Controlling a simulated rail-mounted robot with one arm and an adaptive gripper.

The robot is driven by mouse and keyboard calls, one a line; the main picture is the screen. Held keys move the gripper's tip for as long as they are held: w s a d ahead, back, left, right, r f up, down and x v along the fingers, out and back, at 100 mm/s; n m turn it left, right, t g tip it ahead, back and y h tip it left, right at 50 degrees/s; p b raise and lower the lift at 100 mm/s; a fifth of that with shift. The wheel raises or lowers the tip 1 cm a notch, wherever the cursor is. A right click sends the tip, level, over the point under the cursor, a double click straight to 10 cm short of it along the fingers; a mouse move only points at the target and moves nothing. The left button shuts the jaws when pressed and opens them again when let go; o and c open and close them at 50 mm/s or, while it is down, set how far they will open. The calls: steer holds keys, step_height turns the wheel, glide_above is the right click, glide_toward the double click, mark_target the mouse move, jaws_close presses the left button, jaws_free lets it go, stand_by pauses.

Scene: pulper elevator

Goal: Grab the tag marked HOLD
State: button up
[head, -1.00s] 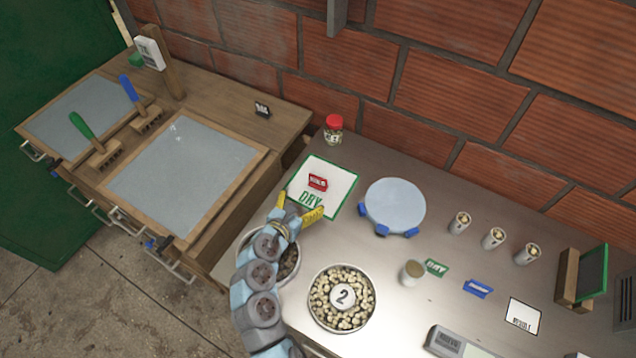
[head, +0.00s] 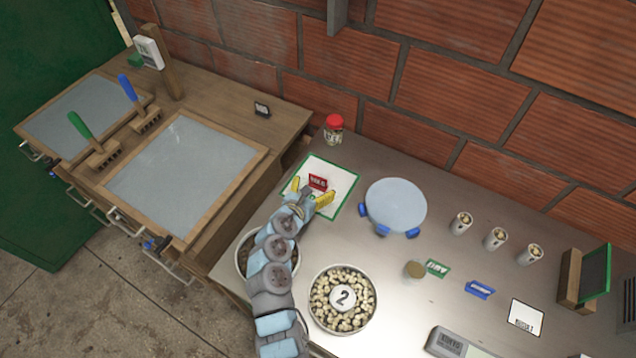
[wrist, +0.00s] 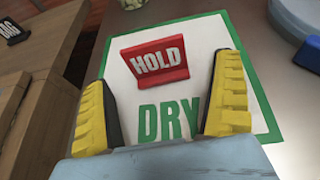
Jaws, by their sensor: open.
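The red tag marked HOLD (head: 318,182) stands on the white DRY mat (head: 343,183) with a green border. In the wrist view the HOLD tag (wrist: 157,62) faces me, its white letters readable, slightly tilted in the picture. My gripper (head: 311,192) is open, its yellow-padded fingers spread at the near side of the tag. In the wrist view my gripper (wrist: 163,105) has one finger to the left and one to the right of the tag, with nothing between the pads touching it. The DRY lettering (wrist: 168,119) shows between the fingers.
A red-lidded jar (head: 333,130) stands behind the mat. A round pale-blue plate with blue feet (head: 395,205) is close on the right. Bowl 2 (head: 343,300) and another bowl (head: 248,255), partly hidden by my arm, are nearer. Green (head: 437,268) and blue (head: 480,289) tags stand right.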

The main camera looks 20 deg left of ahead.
mark_target(318, 183)
steer(key=shift+b+x, duration=0.3)
steer(key=shift+x, duration=1.4)
steer(key=c, duration=1)
steer(key=shift+r, duration=0.1)
